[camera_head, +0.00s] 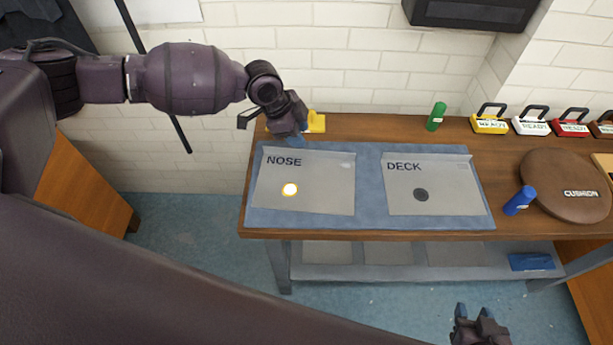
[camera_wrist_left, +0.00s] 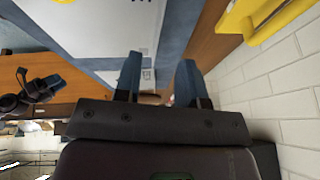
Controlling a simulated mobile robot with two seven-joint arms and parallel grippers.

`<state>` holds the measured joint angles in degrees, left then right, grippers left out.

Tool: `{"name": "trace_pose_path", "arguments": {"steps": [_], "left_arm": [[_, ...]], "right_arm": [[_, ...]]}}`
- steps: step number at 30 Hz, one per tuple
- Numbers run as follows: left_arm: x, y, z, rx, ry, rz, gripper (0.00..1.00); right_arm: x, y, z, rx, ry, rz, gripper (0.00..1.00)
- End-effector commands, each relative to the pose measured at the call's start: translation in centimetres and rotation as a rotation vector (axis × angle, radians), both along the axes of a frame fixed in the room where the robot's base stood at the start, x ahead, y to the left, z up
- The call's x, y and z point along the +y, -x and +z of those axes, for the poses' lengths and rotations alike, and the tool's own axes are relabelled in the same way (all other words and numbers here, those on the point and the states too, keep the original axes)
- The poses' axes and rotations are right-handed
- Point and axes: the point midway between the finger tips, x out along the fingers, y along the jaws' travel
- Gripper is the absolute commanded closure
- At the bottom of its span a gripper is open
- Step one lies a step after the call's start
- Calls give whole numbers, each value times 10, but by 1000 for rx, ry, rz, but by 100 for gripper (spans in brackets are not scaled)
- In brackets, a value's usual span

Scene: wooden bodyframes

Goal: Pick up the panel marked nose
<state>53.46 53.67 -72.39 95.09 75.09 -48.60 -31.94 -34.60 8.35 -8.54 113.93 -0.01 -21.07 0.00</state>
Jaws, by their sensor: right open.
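The grey panel marked NOSE (camera_head: 318,190) lies flat on a blue mat (camera_head: 368,215) on the wooden table, with a lit round spot near its lower left. It also shows as a pale sheet in the left wrist view (camera_wrist_left: 95,25). A similar panel marked DECK (camera_head: 445,190) lies to its right, with a dark spot. My left gripper (camera_head: 292,138) is above the back edge of the mat, behind the NOSE panel. Its two fingers (camera_wrist_left: 159,78) are apart with nothing visibly held between them. My right gripper (camera_head: 474,316) is open and empty, low in front of the table.
A yellow object (camera_head: 316,122) sits just behind my left gripper. A green cylinder (camera_head: 436,116), a blue cylinder (camera_head: 519,200) and a round brown cushion (camera_head: 565,170) are further right. Several READY-labelled handled boxes line the back edge by the white brick wall (camera_head: 350,60).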

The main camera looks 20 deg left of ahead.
Motion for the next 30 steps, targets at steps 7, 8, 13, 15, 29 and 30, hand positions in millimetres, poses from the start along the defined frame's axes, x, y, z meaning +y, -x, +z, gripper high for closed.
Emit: {"name": "trace_pose_path", "arguments": {"steps": [7, 8, 13, 15, 29, 30], "left_arm": [[-7, -4, -17, -1, 1, -1, 63], [-8, -4, -19, -1, 0, -1, 63], [-15, -6, -37, -1, 0, -1, 63], [-18, -7, -46, -2, 0, -1, 63], [-25, -11, -64, -3, 0, 0, 63], [-25, -11, -64, -3, 0, 0, 69]], "right_arm": [[0, 2, -2, 3, 0, 0, 57], [0, 2, -2, 3, 0, 0, 57], [0, 1, -1, 1, -1, -1, 57], [1, 1, -1, 0, -1, 0, 57], [3, -6, 0, -11, -5, 1, 57], [3, -6, 0, -11, -5, 1, 57]]}}
